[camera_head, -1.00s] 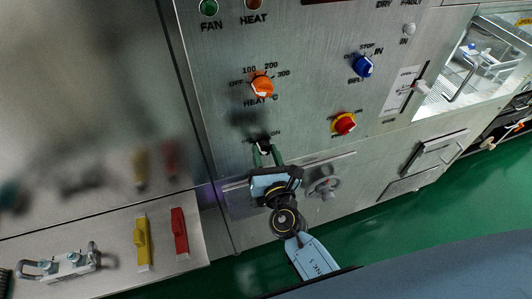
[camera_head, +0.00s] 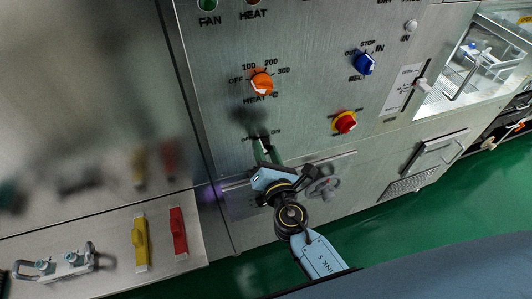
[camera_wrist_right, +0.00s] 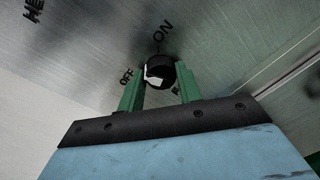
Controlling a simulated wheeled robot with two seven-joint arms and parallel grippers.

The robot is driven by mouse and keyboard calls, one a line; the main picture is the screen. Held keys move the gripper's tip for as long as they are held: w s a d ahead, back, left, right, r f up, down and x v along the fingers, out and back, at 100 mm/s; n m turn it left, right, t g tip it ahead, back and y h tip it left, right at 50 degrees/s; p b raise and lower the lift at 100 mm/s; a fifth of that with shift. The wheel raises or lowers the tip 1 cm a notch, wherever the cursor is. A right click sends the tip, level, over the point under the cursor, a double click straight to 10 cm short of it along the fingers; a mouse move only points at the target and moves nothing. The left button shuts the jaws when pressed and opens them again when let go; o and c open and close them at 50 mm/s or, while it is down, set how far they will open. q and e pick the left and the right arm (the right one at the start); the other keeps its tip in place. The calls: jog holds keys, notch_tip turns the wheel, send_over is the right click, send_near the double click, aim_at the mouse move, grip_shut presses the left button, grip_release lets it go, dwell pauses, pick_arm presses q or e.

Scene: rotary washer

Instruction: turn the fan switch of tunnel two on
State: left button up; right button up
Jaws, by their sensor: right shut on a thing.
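The fan switch is a small black knob with a white mark (camera_wrist_right: 158,70) on the metal panel, between the labels OFF and ON in the right wrist view. Its white face shows toward the OFF side and the lower left; its exact setting is hard to tell. My right gripper (camera_wrist_right: 160,86) has its green fingers on either side of the knob, shut on it. In the head view the right gripper (camera_head: 267,152) reaches up to the panel from below, covering most of the knob (camera_head: 264,144). My left gripper is not in view.
Yellow (camera_head: 140,242) and red (camera_head: 179,233) handles stand at lower left.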

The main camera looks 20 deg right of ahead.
jog(key=m+b, duration=0.1)
jog(key=m, duration=0.5)
jog(key=shift+d+f+y, duration=0.1)
jog(key=shift+y, duration=0.2)
jog(key=m+b, duration=0.1)
jog(key=m, duration=0.2)
jog(key=shift+m+y, duration=0.3)
jog(key=shift+m, duration=1.2)
jog(key=o, duration=1)
jog(key=s+r+b, duration=0.1)
jog(key=s+b, duration=0.1)
jog(key=s, duration=1.1)
jog(key=shift+s+d+b, duration=0.2)
jog(key=shift+d+b, duration=0.1)
jog(key=shift+b, duration=0.05)
